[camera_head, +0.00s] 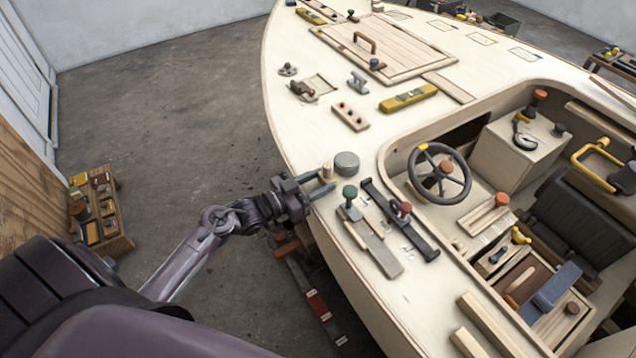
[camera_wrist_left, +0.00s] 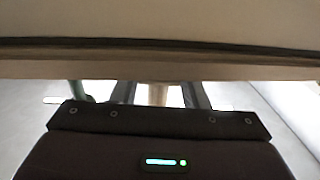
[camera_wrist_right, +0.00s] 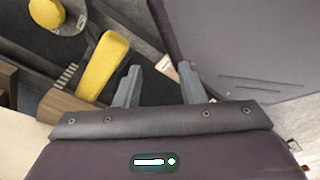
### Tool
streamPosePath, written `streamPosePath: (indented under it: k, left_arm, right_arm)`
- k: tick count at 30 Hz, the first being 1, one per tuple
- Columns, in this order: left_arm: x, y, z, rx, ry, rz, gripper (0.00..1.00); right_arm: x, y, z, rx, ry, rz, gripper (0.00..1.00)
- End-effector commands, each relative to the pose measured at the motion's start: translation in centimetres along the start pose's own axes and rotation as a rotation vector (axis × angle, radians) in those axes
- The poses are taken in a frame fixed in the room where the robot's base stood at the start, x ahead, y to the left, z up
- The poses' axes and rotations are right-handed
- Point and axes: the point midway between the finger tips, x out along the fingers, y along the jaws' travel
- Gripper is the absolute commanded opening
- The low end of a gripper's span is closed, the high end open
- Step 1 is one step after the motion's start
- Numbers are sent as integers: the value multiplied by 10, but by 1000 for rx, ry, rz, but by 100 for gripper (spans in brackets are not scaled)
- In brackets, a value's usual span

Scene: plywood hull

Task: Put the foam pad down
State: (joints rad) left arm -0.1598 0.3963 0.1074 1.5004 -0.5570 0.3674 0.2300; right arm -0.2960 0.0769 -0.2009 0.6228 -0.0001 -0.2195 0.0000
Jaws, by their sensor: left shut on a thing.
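My left gripper (camera_head: 326,180) reaches over the near left edge of the hull deck (camera_head: 420,300). It is shut on a small tan piece (camera_head: 327,170), which I take to be the foam pad. The piece is upright at the fingertips, low over the deck; I cannot tell whether it touches. In the left wrist view the tan piece (camera_wrist_left: 158,95) shows between the fingers, and a pale band with a dark stripe hides the fingertips. My right gripper (camera_wrist_right: 160,80) is open in the right wrist view, with nothing clearly between its fingers.
A round grey tin (camera_head: 346,163) stands just beyond the left fingertips. A green-knobbed tool (camera_head: 350,192) and a dark bar clamp (camera_head: 400,220) lie to the right. A steering wheel (camera_head: 440,175) stands in the cockpit. In the right wrist view a yellow handle (camera_wrist_right: 103,65) lies near the fingers.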

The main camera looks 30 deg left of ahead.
Motion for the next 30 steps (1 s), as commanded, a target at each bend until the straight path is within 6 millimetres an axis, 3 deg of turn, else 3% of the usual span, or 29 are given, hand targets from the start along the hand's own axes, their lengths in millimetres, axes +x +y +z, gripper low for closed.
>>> streamPosePath:
  k: [13, 14, 18, 30]
  left_arm:
    - [0, 0, 8, 2, 1, 0, 4]
    - [0, 0, 7, 2, 1, -1, 44]
    - [0, 0, 7, 2, 1, 0, 62]
    - [-6, 0, 2, 1, -2, 0, 62]
  right_arm:
    - [4, 4, 7, -1, -9, 4, 36]
    - [2, 4, 7, -1, -9, 4, 36]
    - [2, 4, 7, -1, -9, 4, 36]
    - [-5, 3, 6, 0, -10, 4, 36]
